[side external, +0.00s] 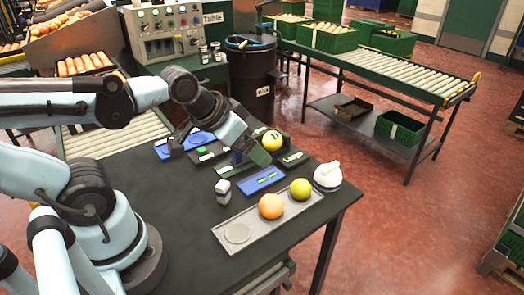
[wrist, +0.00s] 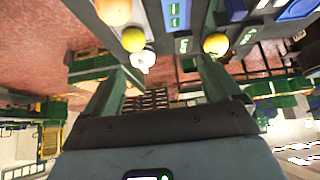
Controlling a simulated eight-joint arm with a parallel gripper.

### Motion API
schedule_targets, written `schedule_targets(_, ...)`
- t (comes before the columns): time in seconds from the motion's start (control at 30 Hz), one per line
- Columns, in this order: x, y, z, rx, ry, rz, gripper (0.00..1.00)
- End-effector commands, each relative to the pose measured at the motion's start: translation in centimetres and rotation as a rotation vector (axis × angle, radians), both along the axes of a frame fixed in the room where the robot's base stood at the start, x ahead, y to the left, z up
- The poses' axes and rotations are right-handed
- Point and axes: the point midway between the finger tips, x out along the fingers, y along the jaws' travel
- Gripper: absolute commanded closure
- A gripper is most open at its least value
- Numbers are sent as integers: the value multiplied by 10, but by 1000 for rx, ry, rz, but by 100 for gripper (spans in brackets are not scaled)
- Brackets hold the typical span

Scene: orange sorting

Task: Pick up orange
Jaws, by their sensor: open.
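An orange (side external: 271,206) sits on a grey tray (side external: 262,225) on the dark table. A yellow-green fruit (side external: 300,189) sits to its right on the same tray. Another yellow-green fruit (side external: 272,140) stands farther back, close beside my gripper (side external: 248,161). My gripper's green fingers are apart, with nothing seen between them. It is behind the orange and clear of it. In the wrist view, the orange (wrist: 113,12) is at the top left edge, partly cut off. The tray fruit (wrist: 133,39) is below it, and the other fruit (wrist: 215,44) is by the right finger.
A white rounded object (side external: 327,176) stands at the tray's right end. A roller conveyor (side external: 400,72) stands behind.

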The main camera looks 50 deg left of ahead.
Motion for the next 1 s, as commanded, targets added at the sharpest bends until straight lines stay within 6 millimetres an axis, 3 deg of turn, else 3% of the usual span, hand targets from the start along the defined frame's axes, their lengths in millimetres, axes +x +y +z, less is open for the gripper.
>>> schedule_targets(0.27,16,12,11,12,42,10,9)
schedule_targets(0.57,69,54,24,28,173,19,9)
schedule_targets(0.8,110,99,14,19,273,16,9)
schedule_targets(1.0,131,128,0,5,330,6,9)
